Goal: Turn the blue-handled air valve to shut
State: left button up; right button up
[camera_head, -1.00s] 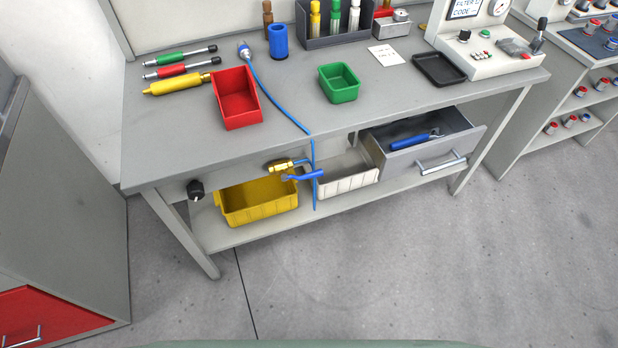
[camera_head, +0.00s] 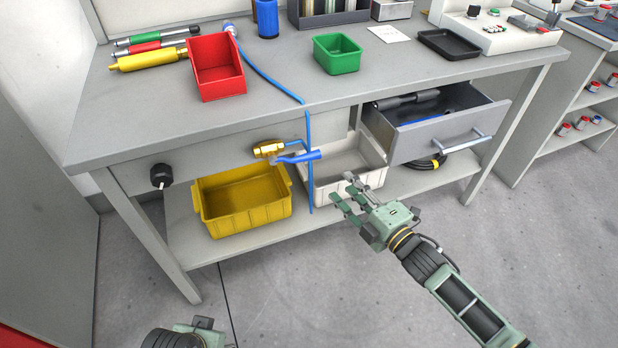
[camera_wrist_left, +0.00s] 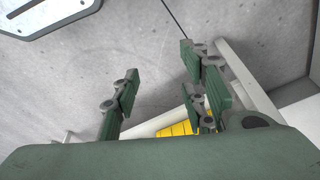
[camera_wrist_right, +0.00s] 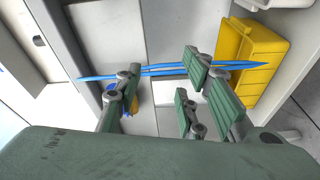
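The air valve has a brass body (camera_head: 267,149) on the front of the workbench, below its top. Its blue handle (camera_head: 300,157) points right, roughly level, beside the hanging blue hose (camera_head: 309,130). My right gripper (camera_head: 346,190) is open and empty, below and to the right of the handle, apart from it. In the right wrist view the spread fingers (camera_wrist_right: 160,78) face the blue hose (camera_wrist_right: 165,70); a blue and yellow piece (camera_wrist_right: 129,92) is partly hidden by a finger. My left gripper is cut off at the bottom of the head view; its fingers (camera_wrist_left: 158,85) are apart and empty.
A yellow bin (camera_head: 244,212) and a white bin (camera_head: 343,174) sit on the lower shelf under the valve. An open grey drawer (camera_head: 440,135) juts out at the right. A black knob (camera_head: 161,176) is on the bench front at the left. The floor in front is clear.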

aim_at(309, 157)
jog(key=s+a+r+n+y+b, duration=0.2)
jog(key=a+r+n+y, duration=0.25)
jog(key=r, duration=0.25)
pick_arm(q)
jog(key=shift+t, duration=0.8)
jog(key=shift+w+d+r+b, duration=0.1)
jog(key=shift+w+r+b, duration=0.1)
jog(key=shift+r, duration=0.55)
jog(key=shift+w+d+r+b, duration=0.1)
jog(key=shift+w+r+b, duration=0.1)
jog(key=shift+r, duration=0.6)
jog(key=shift+w+r+b, duration=0.2)
jog(key=shift+r, duration=0.55)
pick_arm(e)
jog(key=shift+n+h, duration=0.35)
jog(key=shift+a+f+x, duration=0.1)
jog(key=shift+a+x, duration=0.05)
jog(key=shift+x, duration=1.7)
jog(key=shift+a+f+x, duration=0.1)
jog(key=shift+x, duration=1.75)
jog(key=shift+s, duration=0.2)
jog(key=shift+c, duration=0.4)
grip_shut()
